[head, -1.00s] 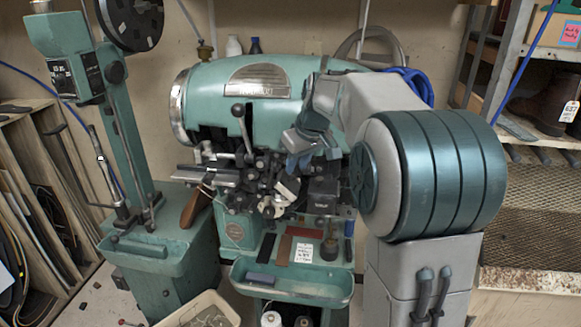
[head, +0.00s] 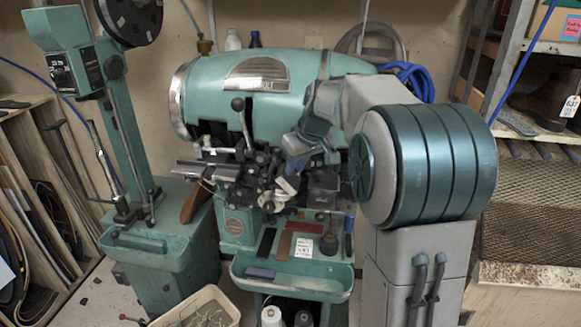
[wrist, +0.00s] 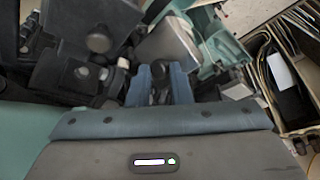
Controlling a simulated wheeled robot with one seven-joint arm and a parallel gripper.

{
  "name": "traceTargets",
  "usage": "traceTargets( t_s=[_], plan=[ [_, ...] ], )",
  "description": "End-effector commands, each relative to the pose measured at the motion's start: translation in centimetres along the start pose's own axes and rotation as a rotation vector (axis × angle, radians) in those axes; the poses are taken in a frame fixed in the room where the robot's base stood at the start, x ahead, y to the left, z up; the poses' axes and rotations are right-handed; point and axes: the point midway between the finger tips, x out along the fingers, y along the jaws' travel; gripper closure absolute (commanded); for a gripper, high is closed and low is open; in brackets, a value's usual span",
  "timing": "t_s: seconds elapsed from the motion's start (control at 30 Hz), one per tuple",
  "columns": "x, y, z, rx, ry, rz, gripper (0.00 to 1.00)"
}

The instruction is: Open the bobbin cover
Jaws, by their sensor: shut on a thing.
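The teal sole stitcher (head: 300,100) stands in the middle of the head view, with a cluster of dark and metal parts under its barrel-shaped head. My gripper (head: 303,166) is at the right side of this cluster, pointing down into it. In the wrist view my gripper (wrist: 160,75) has its two blue fingers close around a small dark knob (wrist: 158,69). A flat grey plate (wrist: 168,45) lies just beyond the fingertips. It may be the bobbin cover, but I cannot tell for sure. In the head view the cover is hidden among the parts and my gripper.
A lever with a black ball (head: 238,104) rises left of my gripper. A teal tray (head: 290,278) with small tools sits below. A teal post machine (head: 150,255) stands at the left, a bin (head: 200,308) at the front, and metal shelving (head: 520,150) at the right.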

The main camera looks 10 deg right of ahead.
Motion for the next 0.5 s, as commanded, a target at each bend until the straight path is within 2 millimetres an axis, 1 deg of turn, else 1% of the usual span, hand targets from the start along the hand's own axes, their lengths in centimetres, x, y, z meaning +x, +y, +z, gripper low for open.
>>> traceTargets(
  t_s=[0.03, 0.5],
  plan=[
    [0.5, 0.4, 0.5, 0.012, 0.02, -0.013, 1.0],
    [0.4, 1.8, 2.0, 0.076, 0.192, -0.172, 1.0]
  ],
)
